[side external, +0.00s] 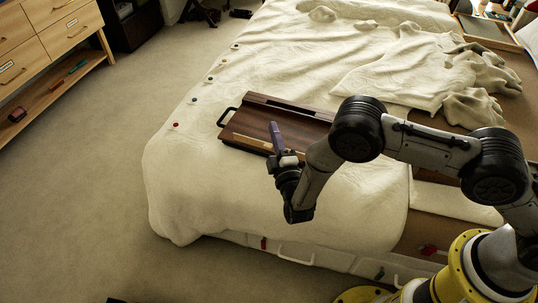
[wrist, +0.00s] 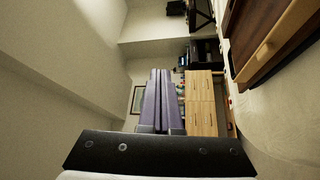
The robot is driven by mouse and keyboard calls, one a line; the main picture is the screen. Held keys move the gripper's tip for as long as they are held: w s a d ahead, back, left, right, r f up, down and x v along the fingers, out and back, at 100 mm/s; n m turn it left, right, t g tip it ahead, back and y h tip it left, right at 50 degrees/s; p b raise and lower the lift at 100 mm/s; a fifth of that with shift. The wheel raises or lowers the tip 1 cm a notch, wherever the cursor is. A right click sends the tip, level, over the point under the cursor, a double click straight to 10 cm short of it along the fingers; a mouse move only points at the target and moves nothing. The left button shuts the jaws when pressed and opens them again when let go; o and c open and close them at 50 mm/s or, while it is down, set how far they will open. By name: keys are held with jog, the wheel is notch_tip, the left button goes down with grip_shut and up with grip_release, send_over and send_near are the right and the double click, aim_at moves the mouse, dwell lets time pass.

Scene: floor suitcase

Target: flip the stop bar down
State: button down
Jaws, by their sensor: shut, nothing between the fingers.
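A dark brown wooden board or case (side external: 258,115) lies on the bed, with a black loop handle (side external: 222,117) at its left end. I cannot tell which of these is the stop bar. My gripper (side external: 274,124) has purple fingers, shut and empty, pointing up over the near part of the board. Its forearm hides the board's right end. In the wrist view the shut fingers (wrist: 158,76) point away from the board (wrist: 284,40), which shows at the right edge.
The bed's white cover (side external: 190,165) surrounds the board, with several small coloured dots along its left side. A crumpled blanket (side external: 430,65) lies at the back right. A wooden drawer unit (side external: 50,45) stands at the far left. Open carpet (side external: 110,130) lies between.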

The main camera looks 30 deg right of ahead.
jog(key=s+a+f+n+y, duration=0.1)
jog(key=s+f+n, duration=0.1)
jog(key=s+f, duration=0.2)
jog(key=s+a+f+n+g+y, duration=0.1)
jog(key=s+f, duration=0.3)
jog(key=f, duration=0.7)
jog(key=shift+a+n+y, duration=0.6)
jog(key=shift+a+n, duration=0.05)
jog(key=shift+n, duration=0.05)
jog(key=shift+s, duration=0.1)
send_near(264, 147)
jog(key=w+a, duration=0.2)
jog(key=w, duration=0.1)
jog(key=shift+w+a, duration=0.2)
jog(key=shift+w, duration=0.1)
jog(key=shift+w+d, duration=0.65)
jog(key=shift+d, duration=0.25)
jog(key=shift+w+d, duration=0.5)
jog(key=shift+d, duration=0.05)
